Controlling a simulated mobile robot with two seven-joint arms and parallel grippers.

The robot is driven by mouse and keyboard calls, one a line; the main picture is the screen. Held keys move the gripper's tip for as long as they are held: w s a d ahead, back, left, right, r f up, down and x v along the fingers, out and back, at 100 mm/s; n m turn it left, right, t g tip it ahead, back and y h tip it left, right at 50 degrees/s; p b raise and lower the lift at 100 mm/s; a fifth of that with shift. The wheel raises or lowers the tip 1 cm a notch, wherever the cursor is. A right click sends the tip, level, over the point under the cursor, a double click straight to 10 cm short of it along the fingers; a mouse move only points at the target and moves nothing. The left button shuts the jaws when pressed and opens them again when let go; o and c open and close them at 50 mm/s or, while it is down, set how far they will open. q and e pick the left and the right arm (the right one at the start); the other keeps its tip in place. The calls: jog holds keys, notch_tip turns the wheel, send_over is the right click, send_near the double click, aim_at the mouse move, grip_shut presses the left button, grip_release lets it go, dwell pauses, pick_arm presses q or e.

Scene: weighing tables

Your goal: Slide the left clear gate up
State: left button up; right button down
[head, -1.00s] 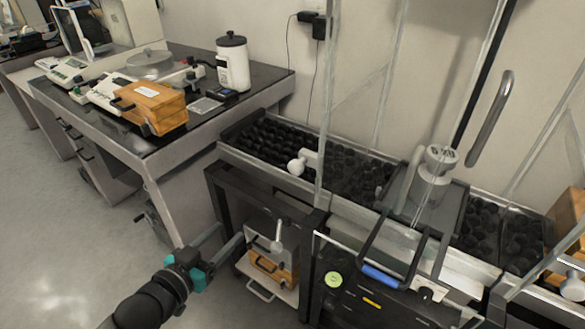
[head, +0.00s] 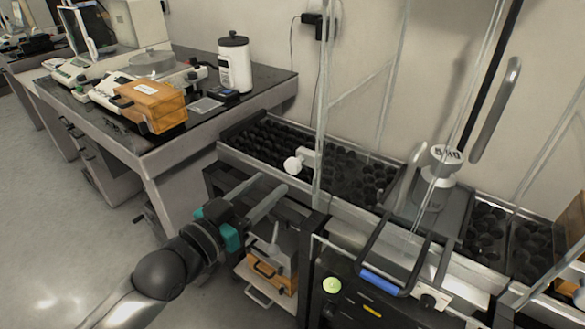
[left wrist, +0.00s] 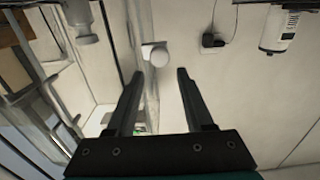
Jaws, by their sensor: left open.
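The left clear gate (head: 320,120) stands upright over the bed of dark lumps, and its clear panel is hard to see against the wall. Its white round knob (head: 293,165) sticks out to the left low on the gate. My left gripper (head: 272,188) is open and empty, just below and left of the knob in the head view. In the left wrist view the knob (left wrist: 158,57) lies ahead of the open fingertips (left wrist: 160,73), roughly between them and apart from them. My right gripper is not in view.
A long tray (head: 232,152) of dark lumps runs below the gate. A grey weight (head: 441,160) stands on the right. A black frame with a blue handle (head: 380,281) is in front. A side table (head: 150,155) holds scales, an orange box (head: 150,103) and a white jar (head: 234,62).

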aim_at(290, 167)
pick_arm(q)
jog(key=b+x, duration=0.2)
jog(key=x, duration=0.5)
jog(key=shift+d, duration=0.1)
jog(key=shift+b+x, duration=0.35)
jog(key=shift+x, duration=0.45)
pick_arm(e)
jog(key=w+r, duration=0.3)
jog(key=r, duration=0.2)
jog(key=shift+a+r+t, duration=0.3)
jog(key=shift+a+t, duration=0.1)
pick_arm(q)
jog(key=shift+c, duration=0.3)
grip_shut()
